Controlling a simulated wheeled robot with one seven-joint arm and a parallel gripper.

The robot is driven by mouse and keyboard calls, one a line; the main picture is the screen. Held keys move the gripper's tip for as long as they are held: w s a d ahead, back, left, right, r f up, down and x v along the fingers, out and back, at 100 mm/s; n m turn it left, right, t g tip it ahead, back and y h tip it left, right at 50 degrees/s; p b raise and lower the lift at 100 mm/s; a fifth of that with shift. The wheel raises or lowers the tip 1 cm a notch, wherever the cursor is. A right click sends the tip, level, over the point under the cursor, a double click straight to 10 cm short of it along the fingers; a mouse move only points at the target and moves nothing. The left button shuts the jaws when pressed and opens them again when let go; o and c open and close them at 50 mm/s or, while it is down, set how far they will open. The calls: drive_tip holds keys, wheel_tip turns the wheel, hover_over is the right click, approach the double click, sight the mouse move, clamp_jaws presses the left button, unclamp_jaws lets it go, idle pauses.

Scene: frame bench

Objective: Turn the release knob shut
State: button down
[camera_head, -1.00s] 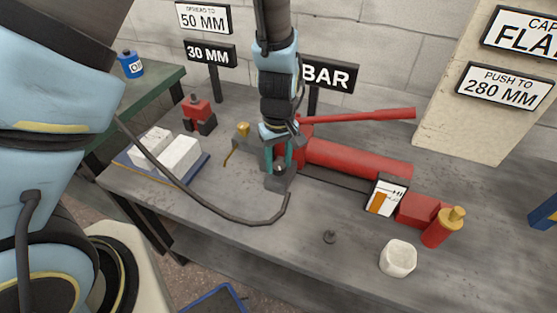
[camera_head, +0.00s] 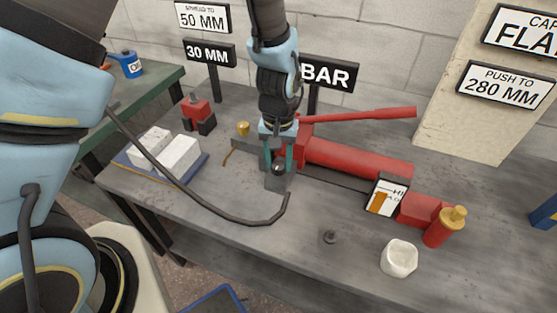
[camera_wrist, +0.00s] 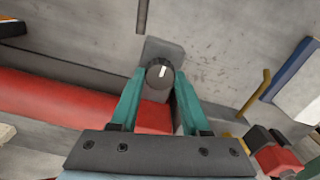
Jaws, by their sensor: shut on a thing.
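The release knob (camera_wrist: 160,73) is a dark round knob with a white pointer mark, set on a grey block (camera_wrist: 165,50) at the end of the red hand pump. In the wrist view the mark points up and slightly right. My gripper (camera_wrist: 161,80) has its two teal fingers on either side of the knob, shut on it. In the head view, my gripper (camera_head: 279,164) is over the block, and the knob shows as a dark ball between the fingers. The red pump body (camera_head: 355,158) extends right from it.
A red lever (camera_head: 365,115) lies above the pump body. A black hose (camera_head: 200,205) runs from the block across the bench. White blocks (camera_head: 180,156) lie left.

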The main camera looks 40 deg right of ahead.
sight(278, 165)
idle(0.3)
drive_tip(key=shift+c, duration=1.9)
unclamp_jaws()
wheel_tip(278, 165, up, 11)
drive_tip(key=b, duration=0.1)
drive_tip(key=shift+b, duration=0.4)
drive_tip(key=shift+a+f, duration=0.1)
drive_tip(key=w+a+r+n, duration=0.2)
drive_tip(key=w+a, duration=0.7)
drive_tip(key=w+a+r+n, duration=0.1)
drive_tip(key=a+n, duration=0.1)
drive_tip(key=a, duration=0.7)
drive_tip(key=w+a+r+n+t, duration=0.1)
drive_tip(key=a+n, duration=0.1)
drive_tip(key=a, duration=0.6)
drive_tip(key=w+a+r+n, duration=0.1)
drive_tip(key=a, duration=0.8)
drive_tip(key=shift+w+a+n+t, duration=0.3)
drive_tip(key=shift+w+n, duration=0.05)
drive_tip(key=shift+n, duration=0.05)
